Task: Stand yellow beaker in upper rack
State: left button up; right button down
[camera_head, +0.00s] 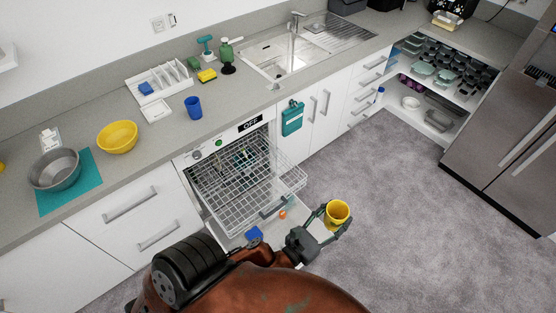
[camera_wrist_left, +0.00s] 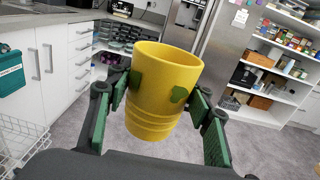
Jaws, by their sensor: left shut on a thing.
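The yellow beaker (camera_head: 337,214) is held in my left gripper (camera_head: 330,221), above the floor to the right of the open dishwasher. In the left wrist view the beaker (camera_wrist_left: 162,92) stands nearly upright, mouth up, between the two green-padded fingers (camera_wrist_left: 155,100), which touch its sides. The upper rack (camera_head: 242,165) is a white wire basket pulled out of the dishwasher under the counter. It looks empty near its front; its back is partly shaded. The gripper is right of the rack's front corner, apart from it. My right gripper is not in view.
The dishwasher door (camera_head: 232,236) is down, with a blue item (camera_head: 253,233) and a small orange item (camera_head: 283,214) near it. On the counter are a blue cup (camera_head: 193,107), a yellow bowl (camera_head: 118,137) and a metal bowl (camera_head: 55,170). Grey floor (camera_head: 400,200) to the right is clear.

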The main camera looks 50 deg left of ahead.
aim_at(244, 213)
jog(key=i, duration=4.75)
jog(key=u, duration=4.25)
jog(key=i, duration=1.65)
